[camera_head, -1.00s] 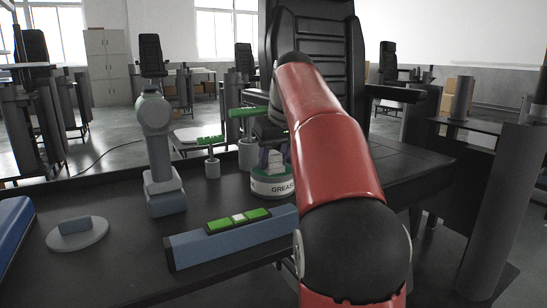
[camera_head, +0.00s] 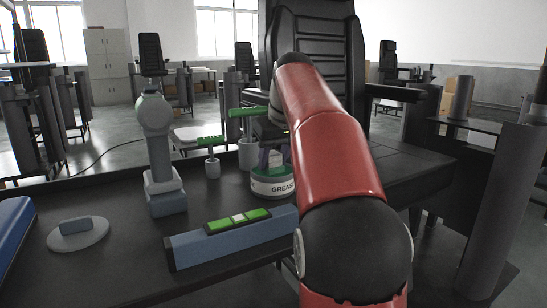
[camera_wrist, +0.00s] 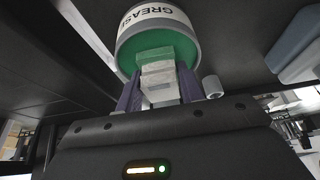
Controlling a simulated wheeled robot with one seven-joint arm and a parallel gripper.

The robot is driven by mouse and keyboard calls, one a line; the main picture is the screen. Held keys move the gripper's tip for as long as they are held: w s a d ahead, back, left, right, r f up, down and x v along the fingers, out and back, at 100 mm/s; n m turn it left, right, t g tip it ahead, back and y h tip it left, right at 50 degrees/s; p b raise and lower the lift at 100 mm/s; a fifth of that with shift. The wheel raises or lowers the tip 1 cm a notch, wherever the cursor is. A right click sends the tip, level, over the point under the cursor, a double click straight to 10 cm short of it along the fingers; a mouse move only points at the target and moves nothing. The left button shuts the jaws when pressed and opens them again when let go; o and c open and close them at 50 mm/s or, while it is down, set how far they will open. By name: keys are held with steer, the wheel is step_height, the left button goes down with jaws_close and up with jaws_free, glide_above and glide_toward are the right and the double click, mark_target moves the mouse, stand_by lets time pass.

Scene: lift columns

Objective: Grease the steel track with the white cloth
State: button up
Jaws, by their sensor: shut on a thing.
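The white cloth (camera_wrist: 158,72) is a pale folded block between the two purple fingers of my gripper (camera_wrist: 160,90). My gripper (camera_head: 273,158) is shut on it, right at the grease tin (camera_head: 276,183). The tin is round with a white band lettered GREASE and a green inside or top, also in the wrist view (camera_wrist: 150,22). I cannot tell whether the cloth touches the grease. My red arm hides part of the bench to the right of the tin. I cannot make out the steel track for certain.
A blue-grey spirit level (camera_head: 232,240) with green vials lies in front of the tin. A grey jointed stand (camera_head: 160,155) is left of it, and a round grey disc (camera_head: 77,234) farther left. Green-topped posts (camera_head: 210,158) stand behind. A black chair (camera_head: 318,50) is beyond the bench.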

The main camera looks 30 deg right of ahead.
mark_target(274, 154)
stand_by(0.4)
step_height(274, 154, up, 3)
steer(key=p, duration=0.3)
steer(key=shift+f, duration=0.15)
steer(key=shift+r, duration=2.1)
